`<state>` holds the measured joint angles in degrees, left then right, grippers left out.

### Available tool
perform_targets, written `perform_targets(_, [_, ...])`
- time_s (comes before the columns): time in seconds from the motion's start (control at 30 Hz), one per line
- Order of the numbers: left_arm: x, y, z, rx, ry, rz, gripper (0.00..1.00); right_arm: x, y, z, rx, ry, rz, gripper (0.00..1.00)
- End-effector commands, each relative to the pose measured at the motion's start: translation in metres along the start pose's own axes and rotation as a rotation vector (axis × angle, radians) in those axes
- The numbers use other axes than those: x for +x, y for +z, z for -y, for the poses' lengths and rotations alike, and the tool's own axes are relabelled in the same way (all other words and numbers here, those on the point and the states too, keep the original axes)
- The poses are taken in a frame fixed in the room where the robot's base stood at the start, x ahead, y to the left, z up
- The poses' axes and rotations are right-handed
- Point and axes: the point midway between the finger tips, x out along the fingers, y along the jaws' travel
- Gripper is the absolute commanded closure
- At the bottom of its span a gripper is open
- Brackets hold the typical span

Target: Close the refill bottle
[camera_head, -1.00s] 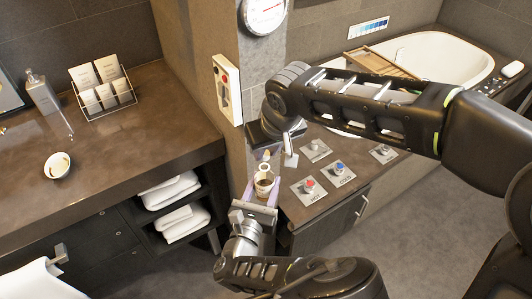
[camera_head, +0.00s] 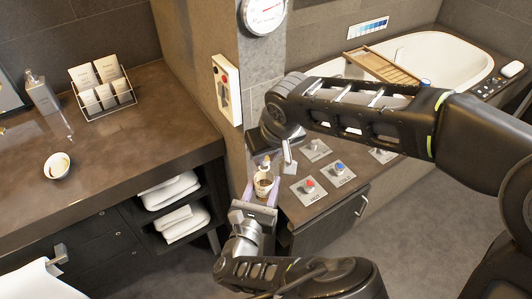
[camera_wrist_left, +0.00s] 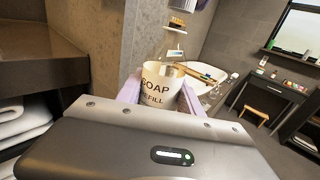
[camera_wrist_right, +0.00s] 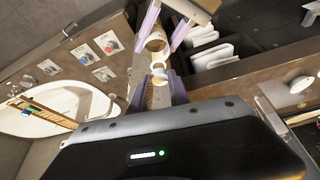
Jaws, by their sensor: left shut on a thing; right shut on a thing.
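The refill bottle (camera_head: 263,185) is a whitish container with a brown inside and an open top. In the left wrist view it (camera_wrist_left: 160,88) reads "SOAP REFILL". My left gripper (camera_head: 261,190) is shut on it and holds it upright in the air beside the counter. My right gripper (camera_wrist_right: 158,88) is shut on a small white cap (camera_wrist_right: 158,70), just above the bottle's mouth. In the right wrist view the bottle (camera_wrist_right: 155,42) and cap appear close together but apart. In the head view my right arm partly hides its fingers.
A counter with hot and cold taps (camera_head: 309,187) lies right of the bottle. A wall pillar (camera_head: 255,100) stands close behind. The vanity counter (camera_head: 120,150) at left holds a small bowl (camera_head: 57,166), a dispenser (camera_head: 42,93) and a packet rack (camera_head: 102,91). Towels (camera_head: 172,192) fill the shelves below.

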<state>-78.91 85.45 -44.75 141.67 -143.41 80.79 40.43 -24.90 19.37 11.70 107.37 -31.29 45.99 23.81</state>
Motion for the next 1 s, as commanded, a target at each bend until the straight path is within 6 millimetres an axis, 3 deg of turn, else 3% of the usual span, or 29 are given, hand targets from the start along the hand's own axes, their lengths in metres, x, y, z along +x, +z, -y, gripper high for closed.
perform_targets(1.0, [0.0001, 0.0003, 0.0, 0.0, 0.0, 0.001, 1.0, 0.0084, 0.0032, 0.0, -0.001, 0.0, -0.001, 1.0])
